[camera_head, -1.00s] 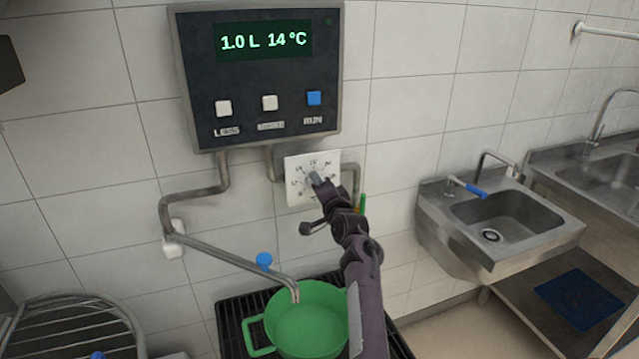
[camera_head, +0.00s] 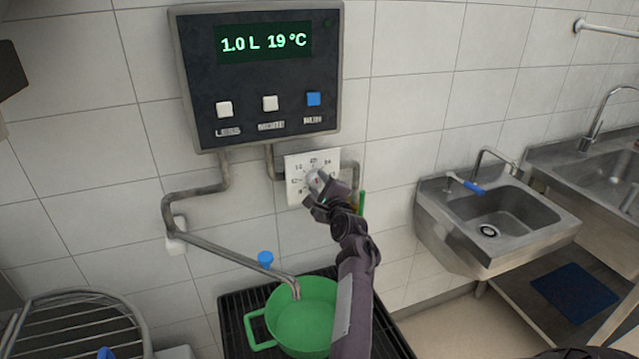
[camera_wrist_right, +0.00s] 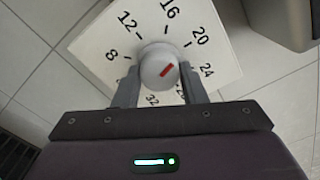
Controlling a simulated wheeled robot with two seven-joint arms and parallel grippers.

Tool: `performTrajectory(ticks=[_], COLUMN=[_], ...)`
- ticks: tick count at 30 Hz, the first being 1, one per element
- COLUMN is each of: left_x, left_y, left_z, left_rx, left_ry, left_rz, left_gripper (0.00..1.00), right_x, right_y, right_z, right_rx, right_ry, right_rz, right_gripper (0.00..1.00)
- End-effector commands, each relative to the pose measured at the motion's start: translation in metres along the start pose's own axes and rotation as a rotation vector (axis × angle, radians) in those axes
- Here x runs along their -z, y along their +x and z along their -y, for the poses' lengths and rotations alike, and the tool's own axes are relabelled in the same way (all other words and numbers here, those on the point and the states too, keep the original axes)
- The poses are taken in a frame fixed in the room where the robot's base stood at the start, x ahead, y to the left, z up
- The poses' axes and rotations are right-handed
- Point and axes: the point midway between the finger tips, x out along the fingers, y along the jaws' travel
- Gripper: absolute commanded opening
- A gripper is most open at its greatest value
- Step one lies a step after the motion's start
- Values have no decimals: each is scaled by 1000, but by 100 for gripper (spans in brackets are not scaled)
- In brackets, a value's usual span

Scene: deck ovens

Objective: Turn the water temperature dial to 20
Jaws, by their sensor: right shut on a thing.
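The water temperature dial is a pale round knob (camera_wrist_right: 158,68) with a red mark, on a white square plate (camera_wrist_right: 90,44) with numbers around it. In the right wrist view the red mark points up and right, about toward the 20. In the head view the plate (camera_head: 296,170) is on the wall below the control panel (camera_head: 190,75), whose display (camera_head: 264,42) reads 1.0 L 19 °C. My right gripper (camera_wrist_right: 160,85) is shut on the knob, one finger on each side; in the head view it (camera_head: 317,187) covers part of the plate. My left gripper is out of view.
A green pot (camera_head: 303,327) stands on a black grate (camera_head: 232,318) under the bent spout pipe (camera_head: 235,254). A steel sink (camera_head: 505,222) is at the right. A round wire rack (camera_head: 78,325) is at the lower left.

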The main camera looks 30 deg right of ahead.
Motion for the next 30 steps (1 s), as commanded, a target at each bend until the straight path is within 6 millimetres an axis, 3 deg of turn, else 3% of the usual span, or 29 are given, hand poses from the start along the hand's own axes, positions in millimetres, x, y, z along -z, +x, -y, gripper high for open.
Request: performTrajectory(ticks=[12, 30], left_x=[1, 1], left_y=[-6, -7], left_z=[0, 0], left_rx=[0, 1], left_ry=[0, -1], left_rz=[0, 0], left_gripper=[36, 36], right_x=[0, 0], right_y=[0, 0], right_z=[-1, -2], right_rx=[0, -1], right_ry=[222, 263], right_rz=[-1, -1], right_gripper=[15, 15])
